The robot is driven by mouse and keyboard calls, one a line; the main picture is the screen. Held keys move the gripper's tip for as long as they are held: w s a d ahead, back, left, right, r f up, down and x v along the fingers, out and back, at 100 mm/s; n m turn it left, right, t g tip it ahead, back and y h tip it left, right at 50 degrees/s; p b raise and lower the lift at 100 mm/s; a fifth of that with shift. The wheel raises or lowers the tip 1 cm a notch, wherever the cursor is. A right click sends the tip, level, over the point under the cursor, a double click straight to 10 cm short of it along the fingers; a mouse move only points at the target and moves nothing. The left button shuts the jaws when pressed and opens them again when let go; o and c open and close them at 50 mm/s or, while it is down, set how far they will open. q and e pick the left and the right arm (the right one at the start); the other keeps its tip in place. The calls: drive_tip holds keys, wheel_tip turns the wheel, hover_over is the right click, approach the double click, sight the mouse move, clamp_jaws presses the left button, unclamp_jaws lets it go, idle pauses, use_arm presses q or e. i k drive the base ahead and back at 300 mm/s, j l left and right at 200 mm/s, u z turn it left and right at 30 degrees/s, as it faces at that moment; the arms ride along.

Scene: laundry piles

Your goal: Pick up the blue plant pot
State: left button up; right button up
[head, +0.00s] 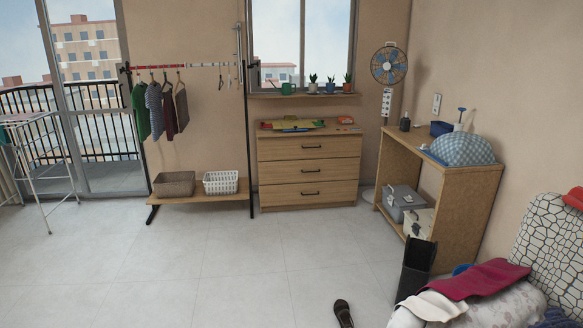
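Several small potted plants stand in a row on the windowsill (303,95) at the back. The blue plant pot (330,89) appears to be the one in the middle of the row, holding a small green plant. Another small pot (312,88) stands just left of it, and an orange-brown pot (348,87) stands to its right. A green mug-like vessel (288,89) is at the left of the row. The pots are far off and small, so their colours are hard to tell. Neither of my grippers is in view.
A wooden drawer chest (309,173) stands below the sill, with items on top. A clothes rack (200,202) with baskets is left of it. A fan (388,66) and wooden shelf unit (468,215) are right. Laundry (485,279) fills the front right. The tiled floor (225,265) is mostly clear.

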sight(330, 86)
drive_tip(key=i+j+u, duration=0.15)
drive_tip(key=i, duration=0.8)
drive_tip(key=i+u, duration=0.2)
drive_tip(key=i, duration=0.8)
drive_tip(key=i+l+u, duration=0.15)
drive_tip(key=i, duration=0.8)
drive_tip(key=i+z, duration=0.15)
drive_tip(key=i, duration=0.6)
drive_tip(key=i+j+z, duration=0.1)
drive_tip(key=i, duration=0.6)
drive_tip(key=i+l+z, duration=0.1)
drive_tip(key=i+z, duration=0.8)
drive_tip(key=i+j+z, duration=0.25)
drive_tip(key=i+z, duration=0.2)
drive_tip(key=i+l+z, duration=0.1)
drive_tip(key=i+z, duration=0.6)
drive_tip(key=i+l, duration=0.15)
drive_tip(key=i, duration=0.4)
drive_tip(key=i+l+u, duration=0.25)
drive_tip(key=i+u, duration=0.25)
drive_tip(key=i+l+u, duration=0.5)
drive_tip(key=k+j, duration=0.05)
